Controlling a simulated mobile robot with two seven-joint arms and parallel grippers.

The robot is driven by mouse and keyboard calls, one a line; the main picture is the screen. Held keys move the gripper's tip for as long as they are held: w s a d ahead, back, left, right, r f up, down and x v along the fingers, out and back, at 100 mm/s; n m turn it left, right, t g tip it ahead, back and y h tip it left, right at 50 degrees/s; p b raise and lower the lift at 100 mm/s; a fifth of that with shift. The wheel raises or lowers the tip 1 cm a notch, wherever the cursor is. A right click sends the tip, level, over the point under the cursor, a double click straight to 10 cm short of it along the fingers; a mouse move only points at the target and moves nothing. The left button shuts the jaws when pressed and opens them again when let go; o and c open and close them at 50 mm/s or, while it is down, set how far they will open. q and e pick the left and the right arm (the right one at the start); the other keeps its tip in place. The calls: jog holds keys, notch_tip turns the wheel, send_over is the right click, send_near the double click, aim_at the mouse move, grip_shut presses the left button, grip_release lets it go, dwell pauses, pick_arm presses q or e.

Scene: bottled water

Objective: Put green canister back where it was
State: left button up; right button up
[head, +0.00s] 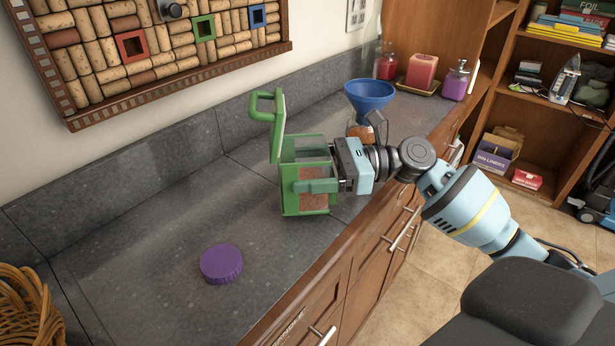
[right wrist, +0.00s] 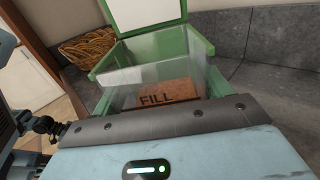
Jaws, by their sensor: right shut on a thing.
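The green canister (head: 291,200) has clear walls, a green frame and a brown label; its green lid (head: 278,130) stands open, tipped up on the far left side. My right gripper (head: 338,170) reaches in from the right and is shut on the canister's right side. I cannot tell whether the canister's base touches the counter. In the right wrist view the canister (right wrist: 150,55) is just beyond the gripper (right wrist: 165,118), and its label reads "FILL". The fingertips are mostly hidden. My left gripper is not in view.
A purple lid (head: 221,263) lies on the grey counter (head: 130,240). A blue funnel (head: 369,92) sits on a jar behind my right gripper. Candles and jars (head: 422,71) stand at the back. A wicker basket (head: 25,310) is at the lower left. The counter's left middle is clear.

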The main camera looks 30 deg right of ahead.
jog(key=shift+f, duration=1.1)
jog(key=shift+f, duration=0.15)
jog(key=o, duration=1.4)
jog(key=shift+c, duration=0.2)
jog(key=shift+s+d, duration=0.1)
jog(key=shift+d, duration=0.15)
jog(key=b+v, duration=0.1)
jog(key=v, duration=1)
jog(key=shift+s+d, duration=0.15)
jog(key=shift+d, duration=0.1)
